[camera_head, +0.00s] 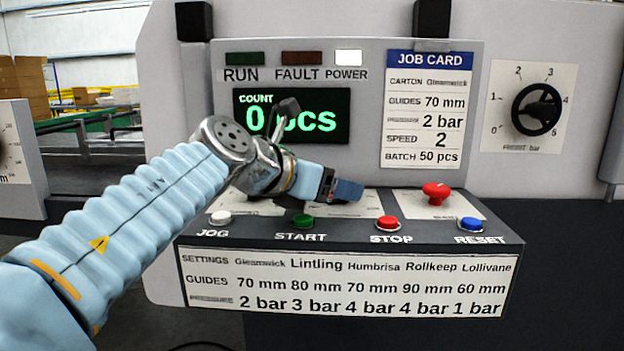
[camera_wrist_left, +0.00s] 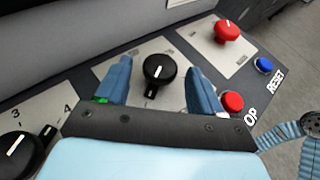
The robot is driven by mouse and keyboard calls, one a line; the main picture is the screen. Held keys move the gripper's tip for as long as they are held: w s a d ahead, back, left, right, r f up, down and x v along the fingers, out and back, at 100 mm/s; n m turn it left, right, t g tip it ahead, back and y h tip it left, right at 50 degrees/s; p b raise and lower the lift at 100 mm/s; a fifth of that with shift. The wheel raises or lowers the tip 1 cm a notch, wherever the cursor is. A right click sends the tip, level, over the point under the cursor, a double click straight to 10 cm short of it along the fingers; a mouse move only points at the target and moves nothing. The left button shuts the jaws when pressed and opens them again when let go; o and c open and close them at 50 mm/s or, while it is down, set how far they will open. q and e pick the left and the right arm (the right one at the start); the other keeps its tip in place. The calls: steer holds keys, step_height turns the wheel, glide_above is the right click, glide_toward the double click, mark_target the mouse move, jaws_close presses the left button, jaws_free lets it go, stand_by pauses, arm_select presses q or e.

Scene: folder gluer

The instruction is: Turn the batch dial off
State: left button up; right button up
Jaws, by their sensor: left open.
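A black dial (camera_wrist_left: 160,70) with a white pointer mark sits on a pale plate of the sloping control panel in the left wrist view. Its scale is too small and covered to read; I take it for the batch dial. My left gripper (camera_wrist_left: 160,88) is open, with one blue finger on each side of the dial; I cannot tell whether they touch it. In the head view the left gripper (camera_head: 343,189) is over the middle plate (camera_head: 365,204) and hides the dial. My right gripper is not in view.
White jog (camera_head: 221,218), green start (camera_head: 303,221), red stop (camera_head: 386,223) and blue reset (camera_head: 471,224) buttons line the panel's front. A red knob (camera_head: 436,192) stands to the right. Another black dial (camera_wrist_left: 18,152) is nearby. The display (camera_head: 320,115) reads 0 pcs.

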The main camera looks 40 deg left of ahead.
arm_select(q)
steer(key=v, duration=1.2)
steer(key=shift+s, duration=0.15)
steer(key=shift+s+a+r, duration=0.1)
steer(key=shift+s+r, duration=0.1)
steer(key=shift+s, duration=0.3)
